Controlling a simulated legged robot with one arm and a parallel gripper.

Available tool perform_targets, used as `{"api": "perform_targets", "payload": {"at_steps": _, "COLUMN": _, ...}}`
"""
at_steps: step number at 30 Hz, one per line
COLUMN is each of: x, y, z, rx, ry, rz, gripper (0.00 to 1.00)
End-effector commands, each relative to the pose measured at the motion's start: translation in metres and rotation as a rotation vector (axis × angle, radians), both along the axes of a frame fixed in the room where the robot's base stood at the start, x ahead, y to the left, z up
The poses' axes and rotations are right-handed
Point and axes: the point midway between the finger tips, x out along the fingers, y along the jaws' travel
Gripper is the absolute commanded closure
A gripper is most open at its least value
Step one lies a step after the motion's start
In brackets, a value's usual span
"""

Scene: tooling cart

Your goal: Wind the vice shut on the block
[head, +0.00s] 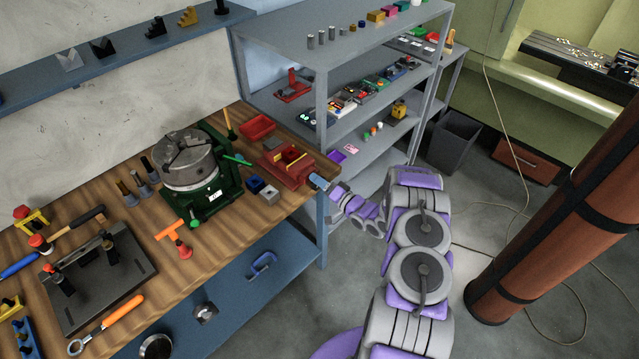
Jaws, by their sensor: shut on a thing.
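The red vice (297,173) sits on the wooden bench near its right end. A small dark piece with a yellow edge (290,156) shows at the top of its jaws; I cannot tell whether it is the block or whether the jaws touch it. My gripper (318,182) is at the right end of the vice, at its screw end, and is shut on the vice handle. The fingers and wrist hide most of the handle, so its angle does not show.
A dark blue block (255,184) and a grey block (269,195) lie left of the vice. A red tray (257,127) is behind it. A green chuck fixture (195,175) stands further left. Grey shelves (300,62) rise behind the bench end.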

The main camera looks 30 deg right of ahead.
Motion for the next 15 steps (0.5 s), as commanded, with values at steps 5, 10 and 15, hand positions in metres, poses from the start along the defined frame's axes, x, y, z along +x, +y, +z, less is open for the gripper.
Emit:
{"api": "perform_targets", "payload": {"at_steps": 5, "x": -0.0003, "y": -0.0045, "z": 0.0001, "rx": -0.001, "ry": 0.000, "rz": -0.009, "gripper": 0.33}}
{"api": "perform_targets", "payload": {"at_steps": 10, "x": 0.0001, "y": -0.0028, "z": -0.0005, "rx": -0.002, "ry": 0.001, "rz": -0.007, "gripper": 0.18}}
{"api": "perform_targets", "payload": {"at_steps": 15, "x": 0.0005, "y": -0.0022, "z": -0.0020, "rx": -0.002, "ry": 0.004, "rz": -0.006, "gripper": 0.18}}
